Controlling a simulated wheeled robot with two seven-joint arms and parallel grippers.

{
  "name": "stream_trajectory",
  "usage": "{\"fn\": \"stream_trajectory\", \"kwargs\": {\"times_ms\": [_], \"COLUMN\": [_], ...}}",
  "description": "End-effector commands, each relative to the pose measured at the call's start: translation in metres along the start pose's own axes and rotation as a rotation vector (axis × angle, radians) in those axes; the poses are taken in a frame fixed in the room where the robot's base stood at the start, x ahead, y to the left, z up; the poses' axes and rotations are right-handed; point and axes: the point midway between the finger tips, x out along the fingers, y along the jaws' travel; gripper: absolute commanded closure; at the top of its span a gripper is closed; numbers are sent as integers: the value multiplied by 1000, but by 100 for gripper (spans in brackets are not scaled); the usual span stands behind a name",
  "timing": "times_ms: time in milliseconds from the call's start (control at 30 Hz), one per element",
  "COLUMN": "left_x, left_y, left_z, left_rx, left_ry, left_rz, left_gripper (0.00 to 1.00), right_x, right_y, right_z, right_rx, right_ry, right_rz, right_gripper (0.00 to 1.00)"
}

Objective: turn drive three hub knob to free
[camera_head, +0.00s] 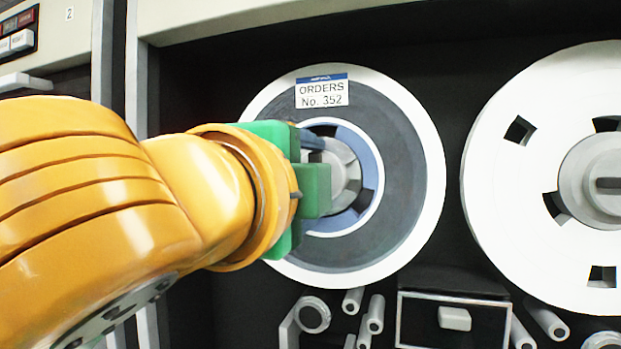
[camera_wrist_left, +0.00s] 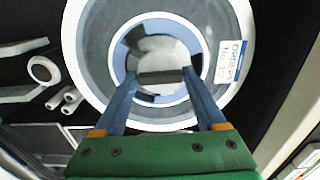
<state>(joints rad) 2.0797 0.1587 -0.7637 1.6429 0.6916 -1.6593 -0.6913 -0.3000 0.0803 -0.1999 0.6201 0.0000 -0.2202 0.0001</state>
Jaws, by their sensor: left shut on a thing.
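The hub knob (camera_head: 346,168) is grey and sits at the centre of the left tape reel (camera_head: 424,150), which carries a label (camera_head: 321,91) reading "ORDERS No. 352". My left gripper (camera_head: 318,150) reaches in from the left and partly hides the hub in the head view. In the left wrist view, the fingers of my left gripper (camera_wrist_left: 160,75) are shut on the dark grip bar of the hub knob (camera_wrist_left: 160,88), one finger on each side. My right gripper is in neither view.
A second white reel (camera_head: 490,150) with its own grey hub (camera_head: 598,183) stands to the right. Several guide rollers (camera_head: 375,315) and a head block (camera_head: 454,318) lie below the reels. A control panel (camera_head: 18,30) is at the upper left.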

Motion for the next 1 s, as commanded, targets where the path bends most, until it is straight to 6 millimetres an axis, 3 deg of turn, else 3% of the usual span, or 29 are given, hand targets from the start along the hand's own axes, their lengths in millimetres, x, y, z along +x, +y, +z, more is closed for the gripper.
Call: {"fn": "stream_trajectory", "kwargs": {"times_ms": [67, 100, 167, 467, 800, 1000], "left_x": [0, 0, 0, -2, -64, -72], "left_y": [0, 0, 0, 1, 3, 0], "left_z": [0, 0, 0, 0, 0, -1], "left_rx": [0, 0, 0, 1, 1, 3], "left_ry": [-1, -1, -1, 0, 1, 2], "left_rz": [-1, -1, 0, -1, -4, -2], "left_gripper": [83, 19, 3, 3, 3, 3], "right_x": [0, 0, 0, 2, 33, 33], "right_y": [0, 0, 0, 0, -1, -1], "right_z": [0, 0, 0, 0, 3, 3], "right_rx": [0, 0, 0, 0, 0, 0], "right_ry": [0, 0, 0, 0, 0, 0], "right_rz": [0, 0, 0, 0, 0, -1], "right_gripper": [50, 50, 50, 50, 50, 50]}}
